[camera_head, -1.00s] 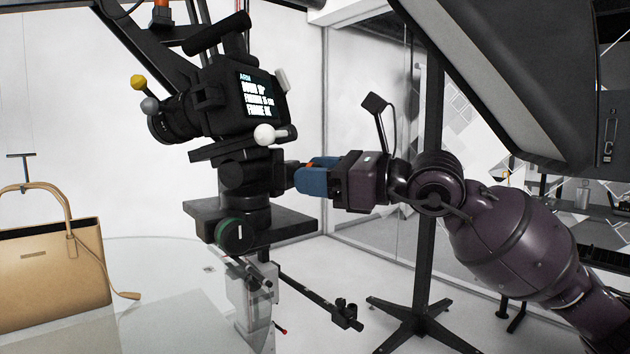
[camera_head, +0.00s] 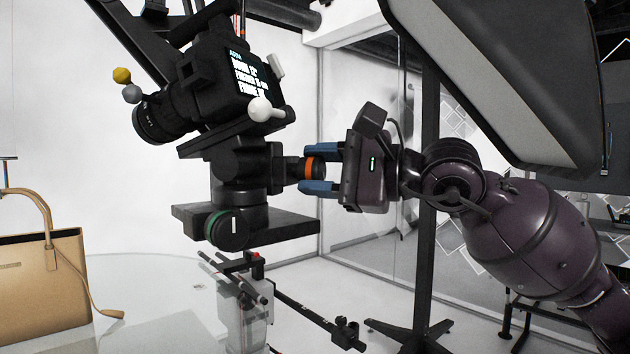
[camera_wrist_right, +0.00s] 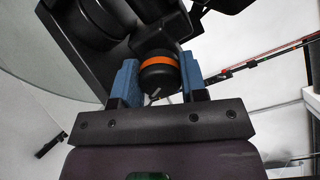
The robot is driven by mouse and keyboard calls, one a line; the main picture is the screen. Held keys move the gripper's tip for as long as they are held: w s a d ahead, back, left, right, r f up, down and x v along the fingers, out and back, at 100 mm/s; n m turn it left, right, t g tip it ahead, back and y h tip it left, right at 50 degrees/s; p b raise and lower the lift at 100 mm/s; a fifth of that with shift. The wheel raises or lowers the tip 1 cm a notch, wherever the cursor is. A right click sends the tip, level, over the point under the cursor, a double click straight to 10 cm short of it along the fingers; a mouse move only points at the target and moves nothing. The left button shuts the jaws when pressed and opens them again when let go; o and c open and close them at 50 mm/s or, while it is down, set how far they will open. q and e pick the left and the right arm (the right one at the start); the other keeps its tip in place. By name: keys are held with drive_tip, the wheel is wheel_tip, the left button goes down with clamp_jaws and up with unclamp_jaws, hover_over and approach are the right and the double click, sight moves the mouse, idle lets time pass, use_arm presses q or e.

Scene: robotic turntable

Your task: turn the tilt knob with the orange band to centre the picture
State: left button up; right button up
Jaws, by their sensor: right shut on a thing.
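The tilt knob with the orange band (camera_head: 309,168) sticks out from the right side of the black camera head (camera_head: 240,160). My right gripper (camera_head: 320,168) is shut on it, one blue finger above and one below. The wrist view shows the knob (camera_wrist_right: 158,68) between the two blue fingers. The black film camera (camera_head: 205,90) sits above, tilted lens-down to the left. Its lit screen (camera_head: 246,77) carries white text too small to read surely. My left gripper is not in view.
A green-ringed knob (camera_head: 226,228) sits lower on the head, by a flat black plate (camera_head: 285,226). A tan handbag (camera_head: 45,280) stands at left on a glassy turntable. A black stand (camera_head: 425,250) and large panel (camera_head: 500,80) are at the right.

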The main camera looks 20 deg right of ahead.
drive_tip(key=shift+w+f+n+b, duration=0.1)
drive_tip(key=shift+n+b, duration=0.1)
drive_tip(key=shift+n, duration=0.3)
drive_tip(key=shift+f+n+b, duration=0.1)
drive_tip(key=shift+n+b, duration=0.05)
drive_tip(key=shift+n, duration=0.35)
drive_tip(key=n+b, duration=0.1)
drive_tip(key=n, duration=0.1)
drive_tip(key=shift+n, duration=0.3)
drive_tip(key=n+b, duration=0.1)
drive_tip(key=n, duration=0.2)
drive_tip(key=shift+n, duration=0.4)
drive_tip(key=n+b, duration=0.1)
drive_tip(key=n, duration=0.1)
drive_tip(key=shift+f+n, duration=0.1)
drive_tip(key=shift+n, duration=0.2)
drive_tip(key=shift+n+b, duration=0.5)
drive_tip(key=shift+n, duration=0.7)
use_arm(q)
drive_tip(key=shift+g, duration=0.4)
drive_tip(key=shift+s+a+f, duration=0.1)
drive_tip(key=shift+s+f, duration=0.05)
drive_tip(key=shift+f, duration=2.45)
use_arm(e)
drive_tip(key=shift+n, duration=1)
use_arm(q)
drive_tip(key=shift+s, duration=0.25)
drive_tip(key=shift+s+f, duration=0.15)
use_arm(e)
drive_tip(key=o, duration=0.9)
